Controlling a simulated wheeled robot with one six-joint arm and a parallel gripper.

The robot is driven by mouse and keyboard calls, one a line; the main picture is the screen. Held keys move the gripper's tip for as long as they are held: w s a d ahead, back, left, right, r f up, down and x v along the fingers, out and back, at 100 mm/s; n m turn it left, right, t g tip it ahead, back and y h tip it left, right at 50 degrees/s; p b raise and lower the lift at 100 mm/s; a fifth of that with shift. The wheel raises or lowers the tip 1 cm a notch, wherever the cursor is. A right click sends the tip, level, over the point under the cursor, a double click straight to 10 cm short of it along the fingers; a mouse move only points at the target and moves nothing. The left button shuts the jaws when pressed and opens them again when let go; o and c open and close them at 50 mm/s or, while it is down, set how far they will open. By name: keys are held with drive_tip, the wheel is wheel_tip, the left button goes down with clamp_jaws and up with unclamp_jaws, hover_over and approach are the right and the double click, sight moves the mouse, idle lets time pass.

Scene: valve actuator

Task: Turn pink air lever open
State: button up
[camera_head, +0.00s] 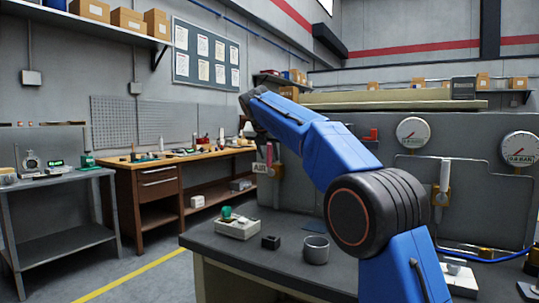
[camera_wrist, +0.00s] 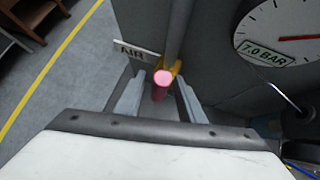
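The pink air lever (camera_wrist: 161,78) shows in the wrist view with its round end toward the camera, in front of a yellow valve body (camera_wrist: 175,66) on a grey pipe. The AIR label (camera_wrist: 133,50) is just left of it. My gripper (camera_wrist: 160,100) is open, with one finger on each side of the lever; I cannot tell whether either finger touches it. In the head view the AIR label (camera_head: 261,168) and the pinkish-red lever (camera_head: 269,154) are left of my blue arm. My fingers cannot be made out there.
A dial reading 7.0 BAR (camera_wrist: 265,52) is right of the lever. In the head view, a second valve (camera_head: 442,190) and two gauges (camera_head: 412,132) stand on the panel at right. A grey cup (camera_head: 316,249), a black block (camera_head: 271,242) and a switch box (camera_head: 237,228) sit on the bench.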

drive_tip(key=shift+r, duration=0.1)
drive_tip(key=v, duration=1.7)
drive_tip(key=shift+s, duration=0.1)
